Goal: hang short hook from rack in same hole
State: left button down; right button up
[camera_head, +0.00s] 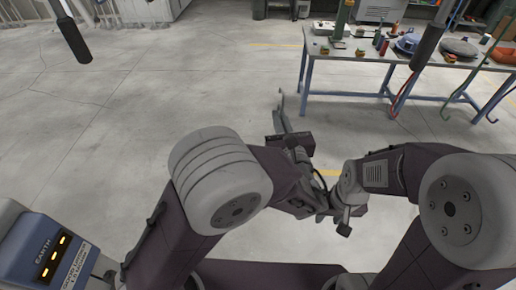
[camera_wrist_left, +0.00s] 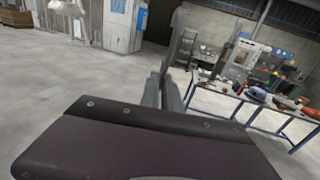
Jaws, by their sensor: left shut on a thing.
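My left gripper (camera_head: 283,124) is shut on a thin grey hook (camera_head: 281,101) that sticks up beyond its fingertips, over open floor in the head view. In the left wrist view the left gripper (camera_wrist_left: 170,92) shows behind a dark arm cover, with the hook (camera_wrist_left: 177,38) rising from it. The hook's lower part is hidden between the fingers. My right gripper (camera_head: 345,222) is low in the middle of the head view, close to the left forearm; its fingers are too small to read. I cannot make out a rack with holes.
A workbench (camera_head: 352,57) with blue legs stands at the back right, carrying several tools and containers. Two dark rods (camera_head: 72,38) (camera_head: 428,45) hang in from above at left and right. The floor between is clear. A blue-grey unit (camera_head: 50,250) is at the lower left.

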pick_arm(q)
jog(key=s+a+r+m+h+p, duration=0.1)
jog(key=s+r+p, duration=0.2)
jog(key=r, duration=1)
jog(key=s+a+r+m+h+p, duration=0.1)
jog(key=s+r+h+p, duration=0.2)
jog(key=r, duration=1)
jog(key=s+a+r+m+p, duration=0.1)
jog(key=s+r+p, duration=0.25)
jog(key=r, duration=0.95)
jog(key=w+f+p, duration=0.1)
jog(key=w, duration=0.8)
jog(key=shift+p, duration=0.3)
jog(key=shift+w, duration=0.4)
jog(key=shift+w+t, duration=0.2)
jog(key=shift+t, duration=0.1)
jog(key=shift+w, duration=0.95)
jog(key=shift+w, duration=0.15)
